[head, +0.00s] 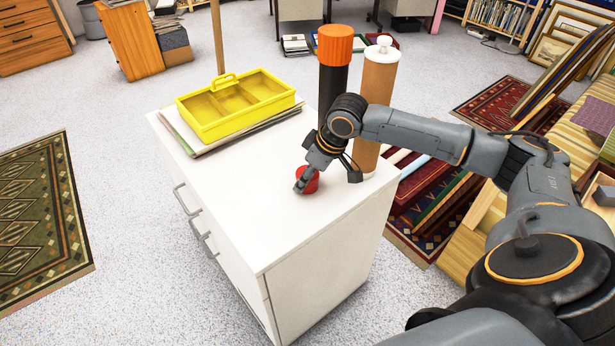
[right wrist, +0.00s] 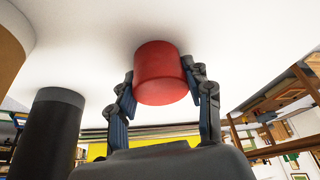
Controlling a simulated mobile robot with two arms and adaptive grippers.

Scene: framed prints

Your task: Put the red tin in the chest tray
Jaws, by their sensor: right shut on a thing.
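The red tin (head: 309,181) stands on the white cabinet top, near its right side. My right gripper (head: 303,180) is shut on it from above and behind. In the right wrist view the red tin (right wrist: 163,73) sits between the two fingers (right wrist: 162,88), one on each side. The yellow chest tray (head: 238,103), with a handle and several compartments, lies at the back left of the cabinet on a stack of flat boards or papers. The inside of the tray looks empty. My left gripper is not in view.
A black cylinder with an orange cap (head: 335,46) and a brown cylinder with a white knob (head: 377,90) stand upright at the cabinet's back right, close to my right arm. The white cabinet top (head: 235,190) is clear at the front and middle.

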